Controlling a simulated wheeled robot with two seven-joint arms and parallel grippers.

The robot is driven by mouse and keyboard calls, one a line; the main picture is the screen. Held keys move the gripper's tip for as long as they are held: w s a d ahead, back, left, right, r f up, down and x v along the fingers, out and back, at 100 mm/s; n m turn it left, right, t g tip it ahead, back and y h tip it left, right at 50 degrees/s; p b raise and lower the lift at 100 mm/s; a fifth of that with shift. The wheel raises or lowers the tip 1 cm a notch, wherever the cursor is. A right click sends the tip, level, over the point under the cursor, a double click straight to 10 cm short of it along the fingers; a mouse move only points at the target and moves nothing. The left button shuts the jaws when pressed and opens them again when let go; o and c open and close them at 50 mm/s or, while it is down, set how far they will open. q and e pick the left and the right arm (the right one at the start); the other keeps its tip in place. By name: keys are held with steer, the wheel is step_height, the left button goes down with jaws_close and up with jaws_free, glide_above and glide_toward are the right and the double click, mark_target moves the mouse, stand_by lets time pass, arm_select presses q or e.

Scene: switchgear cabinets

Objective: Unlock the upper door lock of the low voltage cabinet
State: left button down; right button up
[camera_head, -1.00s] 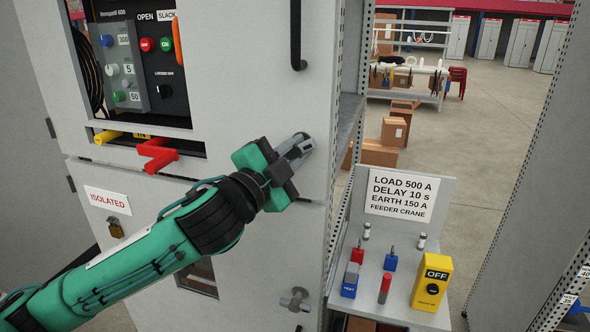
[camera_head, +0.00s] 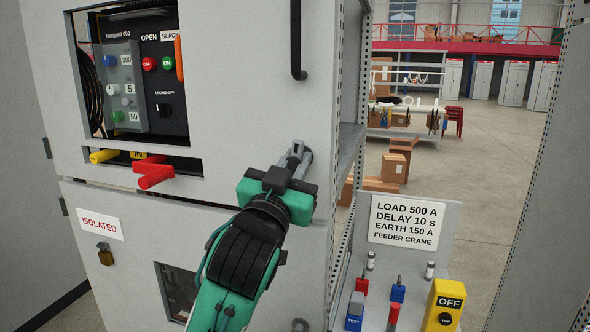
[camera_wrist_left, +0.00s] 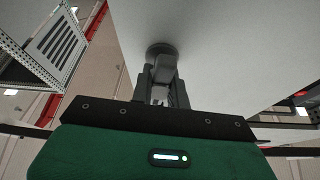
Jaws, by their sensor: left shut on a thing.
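The grey low voltage cabinet (camera_head: 240,50) fills the left and middle of the head view. My left gripper (camera_head: 297,155) is at the lower right of its upper door and is shut on the upper door lock handle (camera_head: 307,154). In the left wrist view the fingers (camera_wrist_left: 162,88) close around the grey lock handle, which has a round base (camera_wrist_left: 161,49) on the door face. A second lock handle (camera_head: 300,325) shows at the bottom edge of the head view, on the lower door. My right gripper is not in view.
A black door handle (camera_head: 298,40) stands out above my gripper. Red (camera_head: 155,172) and yellow (camera_head: 103,156) levers project from the panel at left. A padlock (camera_head: 105,254) hangs below the ISOLATED sign. A side shelf with a yellow OFF box (camera_head: 440,304) stands at right.

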arm_select(q)
steer(key=shift+n+y, duration=0.4)
steer(key=shift+n, duration=0.7)
steer(key=shift+r+n, duration=0.15)
steer(key=shift+n, duration=0.15)
steer(key=c, duration=1.4)
jaws_free()
steer(key=shift+o, duration=0.2)
steer(key=shift+s, duration=0.1)
